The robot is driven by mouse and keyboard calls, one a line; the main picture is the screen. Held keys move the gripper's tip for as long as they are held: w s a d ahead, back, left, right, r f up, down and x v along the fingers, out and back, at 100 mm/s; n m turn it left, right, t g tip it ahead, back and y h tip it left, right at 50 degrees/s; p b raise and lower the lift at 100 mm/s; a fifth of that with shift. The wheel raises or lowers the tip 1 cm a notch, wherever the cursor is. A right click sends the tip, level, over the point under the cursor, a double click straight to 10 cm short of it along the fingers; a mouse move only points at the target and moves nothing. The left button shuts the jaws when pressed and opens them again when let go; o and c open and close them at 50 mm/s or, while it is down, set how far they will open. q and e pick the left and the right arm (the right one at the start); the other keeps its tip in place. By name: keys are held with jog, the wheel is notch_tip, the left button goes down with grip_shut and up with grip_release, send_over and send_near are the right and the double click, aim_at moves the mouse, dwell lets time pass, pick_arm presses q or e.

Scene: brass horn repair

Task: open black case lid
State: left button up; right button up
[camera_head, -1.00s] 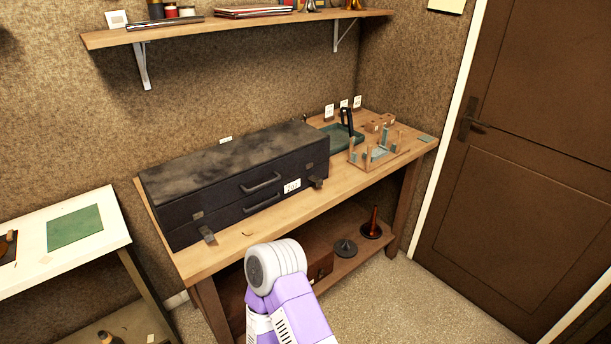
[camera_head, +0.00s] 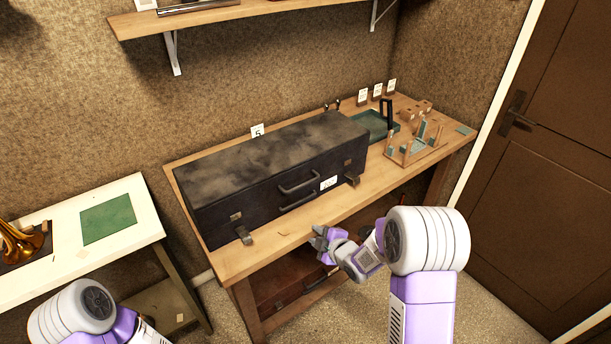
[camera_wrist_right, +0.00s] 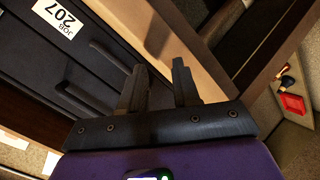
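The black case (camera_head: 270,170) lies on the wooden bench with its lid shut. Its top is dusty, and its front has two dark handles (camera_head: 298,188), a white label (camera_head: 328,183) and latches near the left (camera_head: 243,235) and right ends. The case front also shows in the right wrist view (camera_wrist_right: 70,75), with the label reading JOB 207 (camera_wrist_right: 58,17). My right gripper (camera_head: 322,238) is in front of the bench edge, below the handles and apart from the case. Its fingers (camera_wrist_right: 159,85) are spread with nothing between them. My left arm shows at the lower left; its gripper is out of view.
A wooden rack (camera_head: 415,150) and a green tray (camera_head: 372,125) stand right of the case. A shelf (camera_head: 230,18) hangs above. A white table (camera_head: 60,265) with a brass horn (camera_head: 22,241) is at left. A strip of bench before the case is clear.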

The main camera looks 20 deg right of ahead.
aim_at(304, 186)
jog(key=w+r+n+t+y, duration=0.3)
jog(key=r+n, duration=0.4)
jog(key=r, duration=0.6)
jog(key=shift+h, duration=0.5)
jog(key=x, duration=0.4)
jog(key=d+x, duration=0.1)
jog(key=x, duration=0.1)
jog(key=shift+w+a+f, duration=0.1)
jog(key=shift+w+f, duration=0.15)
jog(key=shift+w, duration=0.2)
jog(key=shift+w+a+f, duration=0.1)
jog(key=shift+w+a, duration=0.05)
jog(key=shift+w, duration=0.35)
grip_shut()
